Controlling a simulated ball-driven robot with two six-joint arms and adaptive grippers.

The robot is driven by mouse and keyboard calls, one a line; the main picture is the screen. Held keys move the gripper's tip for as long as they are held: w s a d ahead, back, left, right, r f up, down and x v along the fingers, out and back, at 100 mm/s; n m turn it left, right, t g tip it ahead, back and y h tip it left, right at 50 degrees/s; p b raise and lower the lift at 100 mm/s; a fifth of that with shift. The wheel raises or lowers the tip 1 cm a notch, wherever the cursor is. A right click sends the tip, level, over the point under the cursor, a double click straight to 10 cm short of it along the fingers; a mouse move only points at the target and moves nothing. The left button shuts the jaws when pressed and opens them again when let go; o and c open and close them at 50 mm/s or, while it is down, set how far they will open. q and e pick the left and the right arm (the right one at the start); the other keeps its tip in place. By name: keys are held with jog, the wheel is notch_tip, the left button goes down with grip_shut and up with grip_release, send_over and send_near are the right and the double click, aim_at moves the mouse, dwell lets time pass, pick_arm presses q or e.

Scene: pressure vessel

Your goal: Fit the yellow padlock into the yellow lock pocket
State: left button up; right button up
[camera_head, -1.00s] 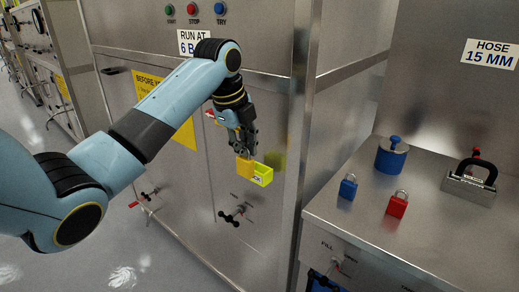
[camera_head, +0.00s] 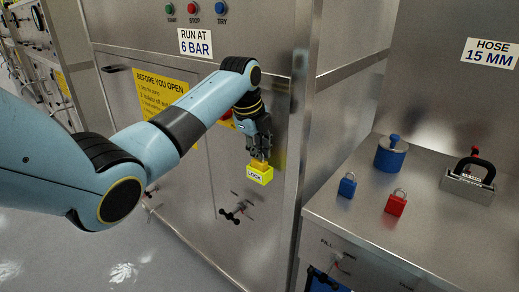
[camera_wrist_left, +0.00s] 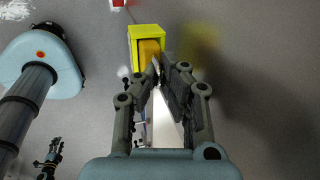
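The yellow padlock (camera_head: 260,165) is orange-yellow and sits upright in the mouth of the yellow lock pocket (camera_head: 259,177), a bright box marked LOCK on the steel front. In the left wrist view the padlock (camera_wrist_left: 150,50) lies inside the walls of the pocket (camera_wrist_left: 145,30). How deep it sits is hard to tell. My left gripper (camera_head: 260,156) points down from above, its fingers closed on the padlock's top; the shackle is hidden between them. In the left wrist view the fingertips (camera_wrist_left: 158,66) meet at the padlock. A small dark jointed shape (camera_wrist_left: 48,157) may be my right gripper.
A black valve handle (camera_head: 231,214) sticks out below the pocket. On the bench to the right stand a blue padlock (camera_head: 347,185), a red padlock (camera_head: 395,202), a blue cylinder (camera_head: 391,155) and a black-handled clamp (camera_head: 469,182). The cabinet corner is close to the pocket's right.

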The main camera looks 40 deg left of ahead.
pick_arm(q)
jog(key=o, duration=0.5)
jog(key=b+v, duration=0.1)
jog(key=v, duration=1.1)
jog(key=shift+r, duration=0.15)
